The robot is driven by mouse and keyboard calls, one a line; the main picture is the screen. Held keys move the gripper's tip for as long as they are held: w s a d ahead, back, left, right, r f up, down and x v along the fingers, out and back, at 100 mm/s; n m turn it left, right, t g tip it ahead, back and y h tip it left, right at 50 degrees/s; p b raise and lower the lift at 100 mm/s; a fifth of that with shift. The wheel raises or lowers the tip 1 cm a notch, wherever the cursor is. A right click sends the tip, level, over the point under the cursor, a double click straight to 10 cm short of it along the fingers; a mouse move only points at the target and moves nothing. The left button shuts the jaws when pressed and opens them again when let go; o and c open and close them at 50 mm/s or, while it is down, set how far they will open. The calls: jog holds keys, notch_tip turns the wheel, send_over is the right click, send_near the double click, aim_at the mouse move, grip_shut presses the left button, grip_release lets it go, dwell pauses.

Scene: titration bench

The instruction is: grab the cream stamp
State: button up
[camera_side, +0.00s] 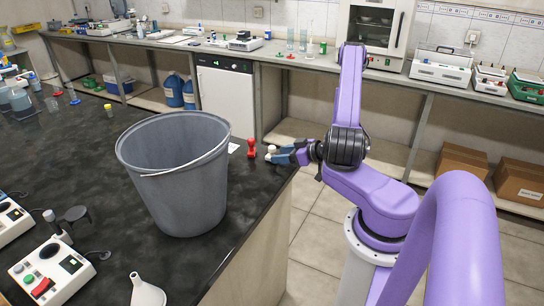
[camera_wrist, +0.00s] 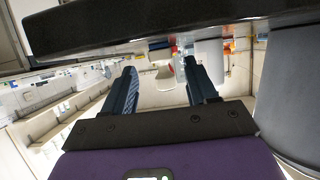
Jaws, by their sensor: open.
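The cream stamp (camera_side: 272,149) stands near the edge of the black bench, beside the red stamp (camera_side: 251,148). My gripper (camera_side: 281,155) reaches in low and level from the right, its blue fingers at the cream stamp and hiding part of it in the side view. In the wrist view, which is turned upside down, the cream stamp (camera_wrist: 165,77) shows between the tips of my open gripper (camera_wrist: 160,66). I cannot tell whether either finger touches it.
A large grey bucket (camera_side: 175,180) stands on the bench left of the stamps; it also fills the right side of the wrist view (camera_wrist: 290,95). The bench edge (camera_wrist: 150,30) runs close to my fingers.

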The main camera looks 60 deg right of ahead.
aim_at(272, 154)
jog(key=shift+x, duration=1.8)
jog(key=shift+a, duration=0.15)
jog(key=c, duration=1.1)
jog(key=shift+o, duration=0.2)
